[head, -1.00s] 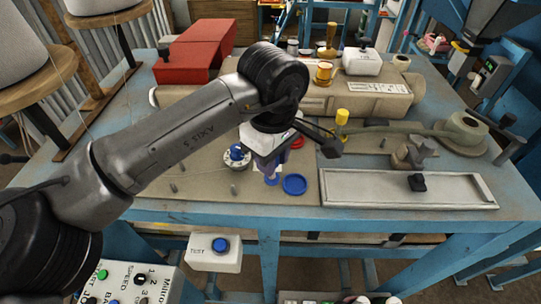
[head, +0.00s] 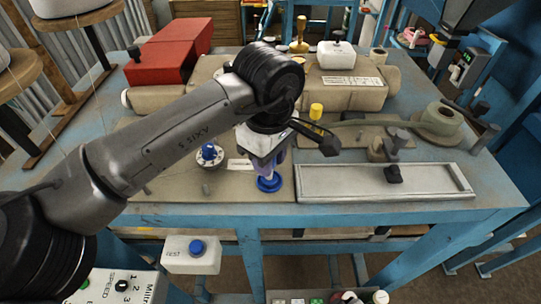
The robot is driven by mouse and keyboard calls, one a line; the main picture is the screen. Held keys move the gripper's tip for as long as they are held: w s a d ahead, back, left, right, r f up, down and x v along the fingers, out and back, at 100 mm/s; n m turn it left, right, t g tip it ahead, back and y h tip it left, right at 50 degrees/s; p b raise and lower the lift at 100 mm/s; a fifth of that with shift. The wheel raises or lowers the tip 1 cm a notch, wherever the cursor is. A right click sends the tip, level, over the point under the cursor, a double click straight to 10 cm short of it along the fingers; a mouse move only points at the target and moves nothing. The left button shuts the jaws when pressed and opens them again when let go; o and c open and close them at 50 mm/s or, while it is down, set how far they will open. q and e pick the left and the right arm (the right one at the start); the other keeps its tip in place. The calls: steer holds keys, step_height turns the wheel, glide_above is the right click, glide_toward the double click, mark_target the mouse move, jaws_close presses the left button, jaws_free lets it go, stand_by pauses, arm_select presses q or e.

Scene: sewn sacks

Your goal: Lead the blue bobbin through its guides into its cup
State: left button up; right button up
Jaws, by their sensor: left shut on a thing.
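My left gripper (head: 268,172) reaches down at the front of the workbench and is shut on the blue bobbin (head: 268,178), which is mostly hidden by the fingers. The blue cup (head: 270,187), a shallow round dish, lies directly below it on the tan board. The bobbin's lower end is over or inside the cup; I cannot tell whether it touches the bottom. A round white fitting with a blue knob (head: 208,153) and a small grey peg (head: 205,189) stand to the left. Any thread is too fine to follow. My right gripper is not in view.
A long metal tray (head: 385,194) lies right of the cup, with a black clamp at its edge. A yellow-capped post (head: 316,111), beige machine body (head: 355,90) and red box (head: 170,55) stand behind.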

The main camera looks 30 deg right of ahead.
arm_select(q)
steer(key=shift+f, duration=0.15)
steer(key=o, duration=1)
